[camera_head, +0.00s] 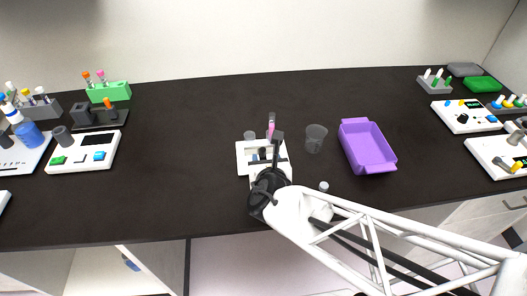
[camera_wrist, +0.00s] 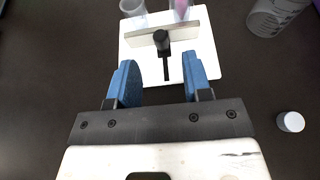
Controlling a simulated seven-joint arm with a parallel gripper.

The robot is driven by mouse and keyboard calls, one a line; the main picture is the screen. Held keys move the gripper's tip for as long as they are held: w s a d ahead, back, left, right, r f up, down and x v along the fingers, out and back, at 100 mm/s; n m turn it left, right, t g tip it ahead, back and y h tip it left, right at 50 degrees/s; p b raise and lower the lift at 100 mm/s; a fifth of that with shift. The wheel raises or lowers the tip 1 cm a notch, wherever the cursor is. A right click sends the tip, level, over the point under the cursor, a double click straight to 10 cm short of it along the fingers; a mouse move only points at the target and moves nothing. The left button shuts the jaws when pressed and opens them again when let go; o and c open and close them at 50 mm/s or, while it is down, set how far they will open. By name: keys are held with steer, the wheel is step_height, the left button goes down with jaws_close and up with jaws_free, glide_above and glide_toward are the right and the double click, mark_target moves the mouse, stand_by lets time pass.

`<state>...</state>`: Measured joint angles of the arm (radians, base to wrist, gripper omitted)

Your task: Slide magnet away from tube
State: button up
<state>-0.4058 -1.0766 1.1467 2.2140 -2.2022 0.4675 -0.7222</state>
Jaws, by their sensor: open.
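A white device (camera_head: 243,158) stands on the dark bench near the middle. In the wrist view its white base (camera_wrist: 205,62) carries a light bar and a black knob (camera_wrist: 161,40) on a dark slot, which look like the magnet slide. A tube with pink contents (camera_head: 270,130) stands at its back; its lower end (camera_wrist: 181,10) shows in the wrist view. My gripper (camera_wrist: 160,82) is open, its blue fingers apart, on the near side of the knob and in line with it. Nothing is between the fingers. In the head view my arm hides part of the device.
A clear cup (camera_head: 316,138) stands right of the device, with a purple tray (camera_head: 368,148) beyond it. A small white cap (camera_wrist: 291,122) lies at the right in the wrist view. Racks and white instruments (camera_head: 82,152) stand at the sides. The bench left of the device is clear.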

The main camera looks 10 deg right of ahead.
mark_target(263, 151)
steer(key=shift+x, duration=2.75)
jaws_close()
